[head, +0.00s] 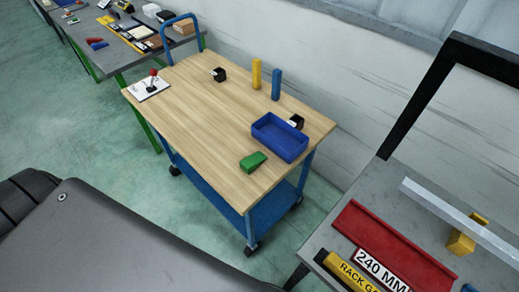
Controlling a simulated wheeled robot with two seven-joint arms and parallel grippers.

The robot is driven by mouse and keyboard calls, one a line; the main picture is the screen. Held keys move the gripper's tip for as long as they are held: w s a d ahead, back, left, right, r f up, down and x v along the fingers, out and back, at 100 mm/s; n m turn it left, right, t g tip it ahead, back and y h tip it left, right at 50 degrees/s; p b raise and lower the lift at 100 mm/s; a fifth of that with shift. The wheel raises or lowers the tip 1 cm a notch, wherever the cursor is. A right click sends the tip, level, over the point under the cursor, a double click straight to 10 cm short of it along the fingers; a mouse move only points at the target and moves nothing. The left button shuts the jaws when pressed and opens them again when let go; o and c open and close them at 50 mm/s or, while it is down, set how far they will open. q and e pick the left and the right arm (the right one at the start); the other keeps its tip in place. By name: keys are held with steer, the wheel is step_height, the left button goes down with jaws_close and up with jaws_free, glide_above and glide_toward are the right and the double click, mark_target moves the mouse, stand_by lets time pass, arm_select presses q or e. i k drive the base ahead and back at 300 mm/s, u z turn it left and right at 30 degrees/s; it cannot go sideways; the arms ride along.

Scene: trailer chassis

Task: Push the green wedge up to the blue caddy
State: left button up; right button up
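The green wedge (253,161) lies on the wooden top of a blue cart, near its front right edge. The blue caddy (279,137) is an open, shallow tray just behind the wedge and to its right. A small gap seems to lie between them. The caddy looks empty. Neither of my grippers shows in the head view.
The cart's wooden top (195,105) is largely clear on the left. A yellow block (256,74), a blue block (276,85) and two small black items (218,74) stand towards the back. Benches flank the cart.

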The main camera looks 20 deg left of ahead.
mark_target(249, 164)
steer(key=z, duration=1)
steer(key=k, duration=0.6)
steer(key=u, duration=0.3)
